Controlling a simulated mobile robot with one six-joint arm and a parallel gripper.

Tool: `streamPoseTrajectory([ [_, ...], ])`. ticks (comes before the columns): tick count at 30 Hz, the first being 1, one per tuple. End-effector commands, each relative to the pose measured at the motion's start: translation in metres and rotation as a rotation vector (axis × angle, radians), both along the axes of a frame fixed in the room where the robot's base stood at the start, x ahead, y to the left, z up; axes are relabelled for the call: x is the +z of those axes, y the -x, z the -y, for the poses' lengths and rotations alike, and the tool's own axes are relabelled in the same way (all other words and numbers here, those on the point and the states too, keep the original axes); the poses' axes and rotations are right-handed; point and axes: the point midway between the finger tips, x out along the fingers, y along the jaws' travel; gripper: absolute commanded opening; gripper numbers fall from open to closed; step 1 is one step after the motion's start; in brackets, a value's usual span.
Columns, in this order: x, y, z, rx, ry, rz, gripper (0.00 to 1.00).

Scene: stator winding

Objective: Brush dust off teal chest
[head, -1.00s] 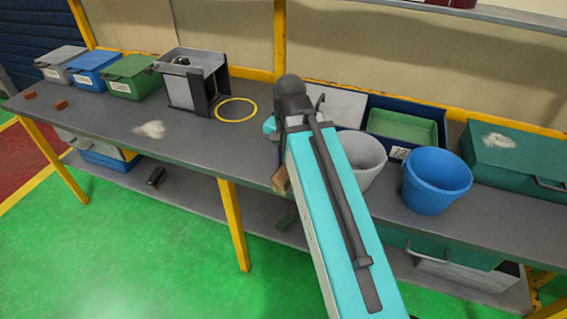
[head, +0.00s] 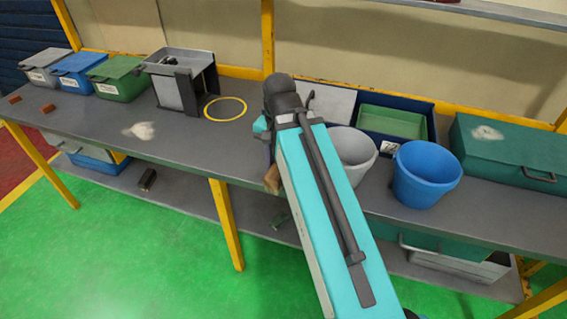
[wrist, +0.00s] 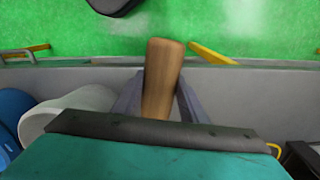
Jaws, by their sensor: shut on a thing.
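The teal chest (head: 518,160) stands on the right end of the bench in the head view, lid shut, with a dark handle on its front. A pale dust patch (head: 487,132) lies on its lid. My gripper (wrist: 160,100) is shut on the wooden handle of a brush (wrist: 163,70), seen between the two fingers in the wrist view. The handle's end also shows below my wrist in the head view (head: 272,180). The bristles are hidden. My gripper is over the middle of the bench, well left of the chest and apart from it.
A white bucket (head: 356,157) and a blue bucket (head: 426,175) stand between my gripper and the chest. A blue box holding a green tray (head: 392,123) is behind them. Another dust patch (head: 140,131) lies on the bench (head: 190,146) at left, near a yellow ring (head: 225,109).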

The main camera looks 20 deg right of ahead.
Motion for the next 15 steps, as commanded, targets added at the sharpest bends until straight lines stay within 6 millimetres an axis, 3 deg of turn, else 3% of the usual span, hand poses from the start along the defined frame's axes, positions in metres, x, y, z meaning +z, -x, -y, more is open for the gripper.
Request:
streamPoseTrajectory([
  [8, 0.002, -0.017, -0.001, 0.130, 0.001, 0.012, 0.21],
  [15, -0.002, -0.042, -0.003, 0.389, 0.003, 0.013, 0.21],
])
